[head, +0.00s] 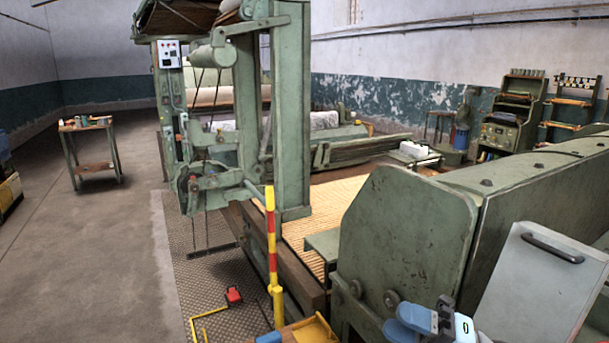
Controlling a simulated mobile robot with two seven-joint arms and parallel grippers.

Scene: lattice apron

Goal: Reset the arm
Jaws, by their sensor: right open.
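My right gripper (408,322) shows at the bottom edge, right of the middle, with blue fingers and a white and dark body. It is open, and I see nothing between its fingers. It is in front of the lower part of a large green machine housing (405,225); I cannot tell how far apart they are. Only the end of this arm shows; the rest is out of the picture. My left gripper is not in view.
A light grey panel with a dark handle (545,285) stands close at right. A yellow and red post (271,240) rises left of the gripper, by a yellow tray (312,330). A green loom frame (293,110) stands beyond.

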